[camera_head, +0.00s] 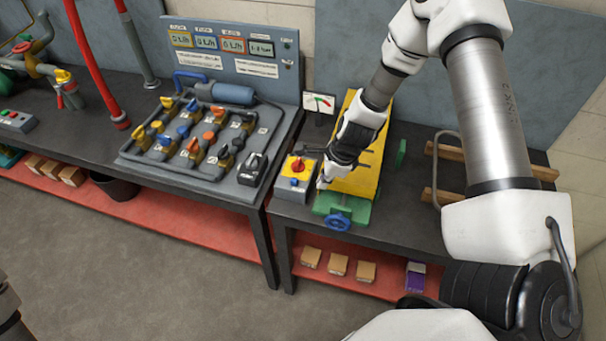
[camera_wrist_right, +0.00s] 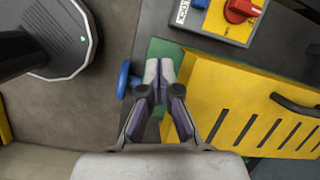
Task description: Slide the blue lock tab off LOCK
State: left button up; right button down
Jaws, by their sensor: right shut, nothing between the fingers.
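A grey switch box with a yellow face (camera_head: 305,164) stands on the right bench and carries a red rotary knob (camera_head: 297,166). The small blue tab (camera_head: 293,182) is low on its front; in the right wrist view the tab (camera_wrist_right: 201,3) is cut by the top edge, beside a white label (camera_wrist_right: 181,12) reading LOCK. My right gripper (camera_head: 322,183) is just right of the box, above the green base. In the right wrist view my right gripper (camera_wrist_right: 159,68) has its fingertips together, empty and apart from the tab.
The slotted yellow guard (camera_head: 365,172) on a green base (camera_head: 358,212) with a blue handwheel (camera_head: 338,221) stands close beside my gripper. A valve panel (camera_head: 180,172) stands on the left bench.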

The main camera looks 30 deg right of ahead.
aim_at(300, 186)
jog(key=w+d+r+m, duration=0.1)
jog(key=w+r+m, duration=0.1)
jog(key=w+m, duration=0.25)
jog(key=shift+n+t+y, duration=0.4)
jog(key=shift+n, duration=0.15)
jog(key=b+x, duration=0.9)
jog(key=b, duration=0.1)
jog(key=shift+d+b, duration=0.1)
jog(key=shift+b, duration=0.3)
jog(key=shift+w+f+b, duration=0.15)
jog(key=shift+f+b, duration=0.15)
pick_arm(q)
notch_tip(300, 186, down, 12)
jog(key=w, duration=0.1)
jog(key=shift+w+a+r, duration=0.2)
jog(key=shift+w, duration=0.15)
jog(key=shift+r, duration=0.1)
pick_arm(e)
jog(key=shift+r, duration=0.15)
